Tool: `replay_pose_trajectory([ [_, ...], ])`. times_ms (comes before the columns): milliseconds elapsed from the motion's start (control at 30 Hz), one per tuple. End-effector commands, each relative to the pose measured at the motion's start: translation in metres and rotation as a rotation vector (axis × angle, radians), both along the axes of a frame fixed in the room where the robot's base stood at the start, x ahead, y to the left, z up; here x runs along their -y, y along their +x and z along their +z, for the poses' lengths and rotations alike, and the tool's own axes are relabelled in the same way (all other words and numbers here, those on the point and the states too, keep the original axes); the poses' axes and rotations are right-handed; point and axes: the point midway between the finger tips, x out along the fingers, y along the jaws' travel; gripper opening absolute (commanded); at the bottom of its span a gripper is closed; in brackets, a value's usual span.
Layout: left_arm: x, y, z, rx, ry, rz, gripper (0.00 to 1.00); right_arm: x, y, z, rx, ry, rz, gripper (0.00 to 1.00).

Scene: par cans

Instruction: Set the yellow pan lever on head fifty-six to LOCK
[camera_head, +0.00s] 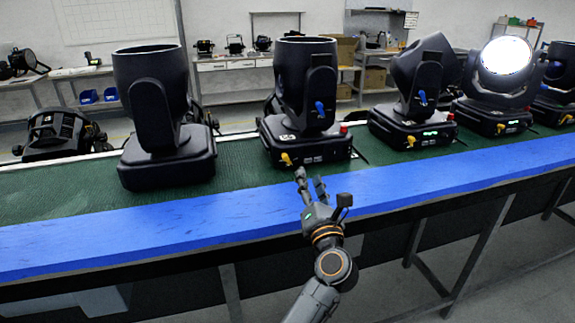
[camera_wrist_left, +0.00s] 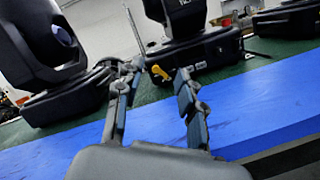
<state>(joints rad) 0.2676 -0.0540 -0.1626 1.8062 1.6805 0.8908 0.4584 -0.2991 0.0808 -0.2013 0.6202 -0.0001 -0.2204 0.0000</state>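A black moving-head light (camera_head: 305,85) stands on the green bench top, with a blue lever on its yoke and a yellow lever (camera_head: 286,159) at the front of its base. No head number is readable, so I cannot tell which is fifty-six. My left gripper (camera_head: 309,178) is open and empty, in front of this base with its fingers pointing at it. In the left wrist view the yellow lever (camera_wrist_left: 160,73) appears between the two spread fingertips, seemingly beyond them. The lever's LOCK marking is too small to read. My right gripper is not in view.
Another black head (camera_head: 155,110) stands to the left, its back to me. More heads with yellow levers stand to the right, one with a lit lens (camera_head: 505,55). A blue strip (camera_head: 120,233) runs along the bench's front edge and is clear.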

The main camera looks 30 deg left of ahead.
Motion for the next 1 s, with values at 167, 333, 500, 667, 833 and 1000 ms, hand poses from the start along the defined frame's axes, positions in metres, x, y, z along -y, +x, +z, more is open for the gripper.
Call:
replay_pose_trajectory([
  [167,-0.013,0.003,-0.017,0.009,-0.254,0.072,0.39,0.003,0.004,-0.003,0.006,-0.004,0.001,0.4],
  [333,-0.019,0.006,-0.023,0.003,-0.319,0.091,0.39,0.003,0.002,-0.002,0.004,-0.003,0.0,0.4],
  [500,-0.039,0.022,-0.021,0.003,-0.315,0.095,0.39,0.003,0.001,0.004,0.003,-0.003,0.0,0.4],
  [667,-0.065,0.045,-0.021,0.001,-0.312,0.094,0.39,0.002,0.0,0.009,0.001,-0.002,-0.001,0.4],
  [833,-0.092,0.068,-0.021,0.002,-0.312,0.094,0.39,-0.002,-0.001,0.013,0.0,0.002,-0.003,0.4],
  [1000,-0.11,0.084,-0.022,0.002,-0.312,0.091,0.39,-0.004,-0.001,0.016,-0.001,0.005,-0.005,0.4],
])
